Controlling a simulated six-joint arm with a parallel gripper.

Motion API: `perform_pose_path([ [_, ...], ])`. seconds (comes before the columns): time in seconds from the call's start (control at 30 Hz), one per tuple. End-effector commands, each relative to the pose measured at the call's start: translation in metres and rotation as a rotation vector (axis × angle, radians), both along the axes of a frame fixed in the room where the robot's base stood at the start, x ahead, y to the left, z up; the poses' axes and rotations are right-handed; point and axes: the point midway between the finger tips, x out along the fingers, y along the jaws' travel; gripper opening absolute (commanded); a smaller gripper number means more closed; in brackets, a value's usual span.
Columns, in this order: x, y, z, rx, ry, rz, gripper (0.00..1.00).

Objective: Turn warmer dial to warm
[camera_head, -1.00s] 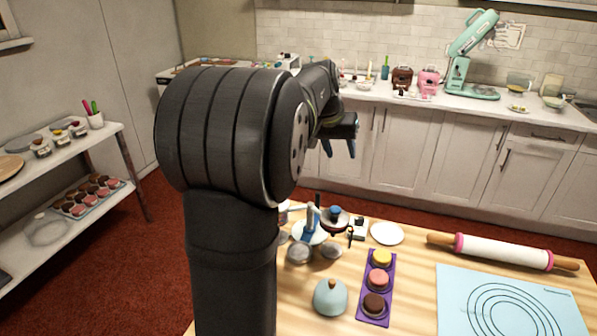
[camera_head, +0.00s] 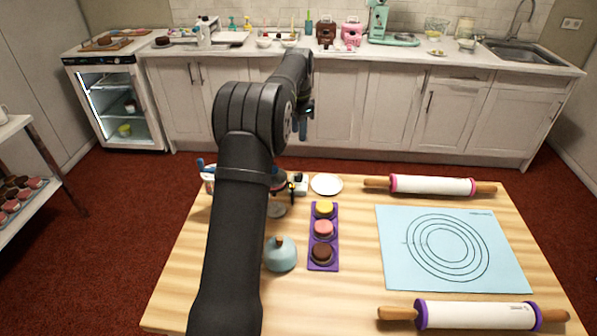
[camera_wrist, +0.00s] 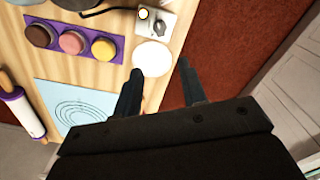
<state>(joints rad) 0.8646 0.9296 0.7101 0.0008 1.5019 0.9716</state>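A small pale box (camera_head: 300,184) stands at the table's back edge, partly behind my arm. It looks like the warmer's control box. In the wrist view this box (camera_wrist: 166,20) is at the top, with a small round dial-like part (camera_wrist: 143,13) on its face. The dial's setting is too small to read. My gripper (camera_wrist: 160,68) is open and empty, its two fingers apart, high above the table's edge near a white plate (camera_wrist: 152,58). In the head view my gripper (camera_head: 305,120) is small and partly hidden by my arm.
A purple tray (camera_head: 313,262) with three round cakes, a blue-grey lidded pot (camera_head: 280,254), a blue mat (camera_head: 400,280) and rolling pins (camera_head: 430,185) (camera_head: 475,315) are on the wooden table. Red floor separates it from the back counter (camera_head: 380,60).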

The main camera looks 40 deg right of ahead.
Motion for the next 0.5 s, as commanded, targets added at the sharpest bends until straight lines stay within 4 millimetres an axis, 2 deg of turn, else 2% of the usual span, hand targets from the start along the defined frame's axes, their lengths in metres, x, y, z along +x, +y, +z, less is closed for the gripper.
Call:
perform_pose_path([
  [0.17, -0.001, 0.001, -0.028, 0.004, 0.003, 0.002, 0.38],
  [0.5, -0.001, 0.001, -0.103, 0.002, 0.001, 0.004, 0.38],
])
